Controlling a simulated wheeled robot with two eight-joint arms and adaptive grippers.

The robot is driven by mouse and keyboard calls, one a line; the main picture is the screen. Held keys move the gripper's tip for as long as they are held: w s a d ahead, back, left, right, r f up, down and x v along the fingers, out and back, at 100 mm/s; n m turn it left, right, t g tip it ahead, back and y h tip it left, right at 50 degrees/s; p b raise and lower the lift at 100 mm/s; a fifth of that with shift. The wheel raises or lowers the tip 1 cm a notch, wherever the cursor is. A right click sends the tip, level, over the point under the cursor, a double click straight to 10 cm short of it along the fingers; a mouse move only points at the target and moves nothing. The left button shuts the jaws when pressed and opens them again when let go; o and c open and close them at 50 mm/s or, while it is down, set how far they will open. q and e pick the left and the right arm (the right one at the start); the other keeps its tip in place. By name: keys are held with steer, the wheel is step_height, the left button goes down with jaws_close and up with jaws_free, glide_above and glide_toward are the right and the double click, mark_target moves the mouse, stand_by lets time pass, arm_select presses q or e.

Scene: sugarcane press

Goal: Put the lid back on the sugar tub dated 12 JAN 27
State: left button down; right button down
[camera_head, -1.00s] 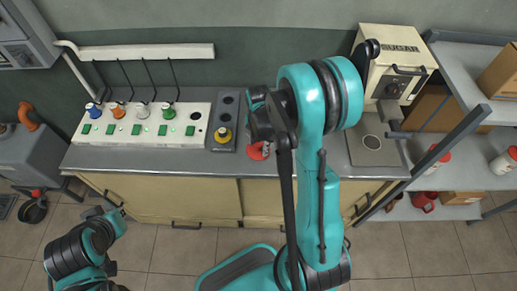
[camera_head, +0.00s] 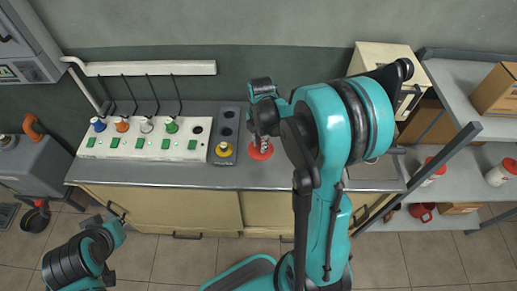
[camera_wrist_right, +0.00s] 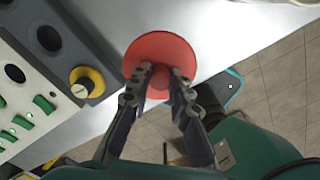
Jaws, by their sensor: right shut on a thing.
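My right gripper (camera_head: 262,142) points down over the counter. It is shut on the knob of a round red lid (camera_head: 257,153). In the right wrist view the two fingertips (camera_wrist_right: 160,78) close around the knob in the middle of the lid (camera_wrist_right: 155,48). The lid lies flat near the counter's front edge; I cannot tell if it touches the counter. White tubs with red on top, one (camera_head: 432,172) and another (camera_head: 501,173), stand on the right shelf. Their dates are not legible.
A white panel (camera_head: 150,152) with coloured knobs and green switches lies left of the lid. A cream machine (camera_head: 375,59) stands behind my right arm. Cardboard boxes (camera_head: 497,90) fill part of the shelf unit.

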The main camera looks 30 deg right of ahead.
steer(key=s+d+r+m+p, duration=0.25)
steer(key=d+r, duration=0.25)
steer(key=d, duration=0.3)
steer(key=s+d+r+m+p, duration=0.2)
steer(key=s+d+r+p, duration=0.15)
steer(key=d+r, duration=0.4)
step_height(320, 180, down, 8)
steer(key=d+b, duration=0.1)
steer(key=b, duration=0.4)
steer(key=shift+s, duration=0.2)
steer(key=shift+f+b, duration=0.2)
steer(key=shift+b, duration=0.1)
stand_by(0.7)
steer(key=c, duration=0.8)
jaws_free()
steer(key=shift+c, duration=0.2)
steer(key=shift+r, duration=0.15)
